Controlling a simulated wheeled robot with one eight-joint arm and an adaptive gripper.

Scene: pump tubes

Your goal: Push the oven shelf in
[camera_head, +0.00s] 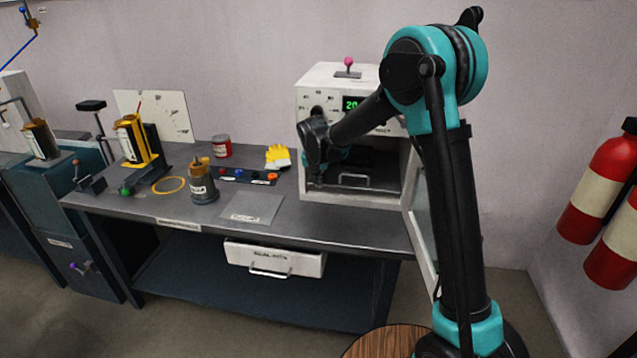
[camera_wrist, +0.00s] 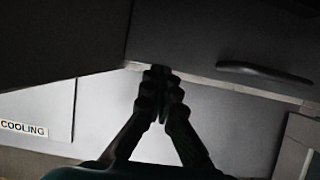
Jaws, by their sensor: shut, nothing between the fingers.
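The white oven (camera_head: 345,77) stands at the right end of the bench, with its door (camera_head: 425,218) swung open to the right. Inside its dark opening is the oven shelf (camera_head: 375,183) with a bar handle (camera_head: 354,184). My gripper (camera_head: 316,183) is at the left side of the opening, partly hidden by my wrist. In the wrist view my gripper (camera_wrist: 160,72) is shut and empty. Its tips are at the lower edge of a dark panel (camera_wrist: 180,40), left of a handle (camera_wrist: 265,73). I cannot tell whether they touch the panel.
A grey plate (camera_head: 252,207), labelled COOLING in the wrist view (camera_wrist: 40,112), lies left of the oven. A drawer (camera_head: 275,259) hangs under the bench. Fire extinguishers (camera_head: 597,185) are at the right.

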